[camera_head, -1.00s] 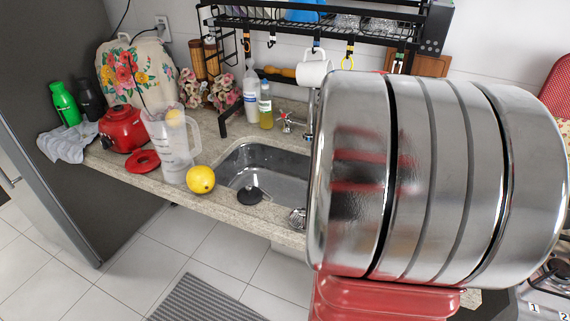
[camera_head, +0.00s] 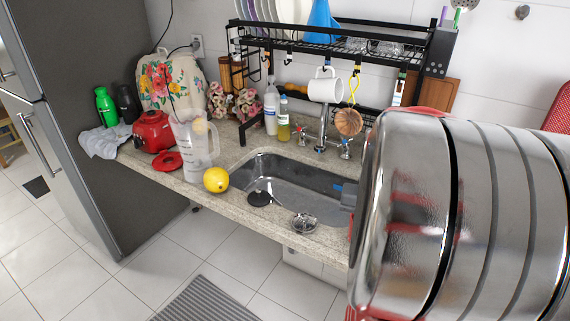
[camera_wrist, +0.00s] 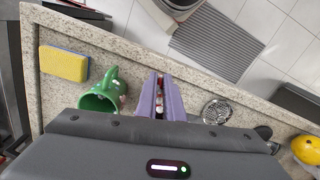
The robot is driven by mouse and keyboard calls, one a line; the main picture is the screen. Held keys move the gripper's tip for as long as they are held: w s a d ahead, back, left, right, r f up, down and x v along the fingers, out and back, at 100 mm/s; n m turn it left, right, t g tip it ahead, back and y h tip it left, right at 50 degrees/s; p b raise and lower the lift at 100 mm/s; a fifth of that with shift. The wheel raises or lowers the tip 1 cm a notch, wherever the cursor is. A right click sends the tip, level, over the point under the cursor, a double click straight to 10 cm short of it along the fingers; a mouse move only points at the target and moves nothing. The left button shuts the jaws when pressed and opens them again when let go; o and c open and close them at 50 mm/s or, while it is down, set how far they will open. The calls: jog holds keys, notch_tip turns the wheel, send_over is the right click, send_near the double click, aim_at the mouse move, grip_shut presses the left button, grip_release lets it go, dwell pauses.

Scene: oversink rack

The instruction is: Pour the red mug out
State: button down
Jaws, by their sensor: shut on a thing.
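My gripper (camera_wrist: 160,108) shows in the wrist view, with its purple fingers close together above the counter by its front edge. A narrow red strip with white spots, the visible part of the red mug (camera_wrist: 159,88), is held between the fingers. The rest of the mug is hidden, so I cannot tell its tilt or contents. In the head view my large silver arm covers the right side and the mug does not show. The sink (camera_head: 300,190) lies left of the arm in that view.
A green mug (camera_wrist: 104,90) and a yellow sponge (camera_wrist: 63,64) are left of my gripper. A metal strainer (camera_head: 304,223), a black stopper (camera_head: 259,198) and a lemon (camera_head: 216,180) line the sink's front and left. A dish rack (camera_head: 335,45) stands above.

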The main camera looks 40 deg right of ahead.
jog(key=shift+s+a, duration=0.15)
jog(key=shift+s, duration=0.15)
jog(key=shift+m, duration=0.6)
jog(key=r, duration=0.1)
jog(key=w+d+r, duration=0.2)
jog(key=r, duration=0.1)
jog(key=shift+w+r, duration=0.1)
jog(key=shift+w, duration=0.15)
jog(key=w+a+r+n, duration=0.1)
jog(key=w+a+r, duration=0.3)
jog(key=w, duration=0.7)
jog(key=w+a+r+n, duration=0.2)
jog(key=w+a+r, duration=0.1)
jog(key=w, duration=0.8)
jog(key=w+a+f+n, duration=0.1)
jog(key=w+a, duration=0.3)
jog(key=a, duration=0.4)
jog(key=w+a+n, duration=0.2)
jog(key=w+a, duration=0.3)
jog(key=a, duration=0.4)
jog(key=w+a+f+n, duration=0.1)
jog(key=w+a, duration=0.3)
jog(key=a, duration=0.5)
jog(key=shift+w+f+n, duration=0.3)
jog(key=shift+n, duration=0.3)
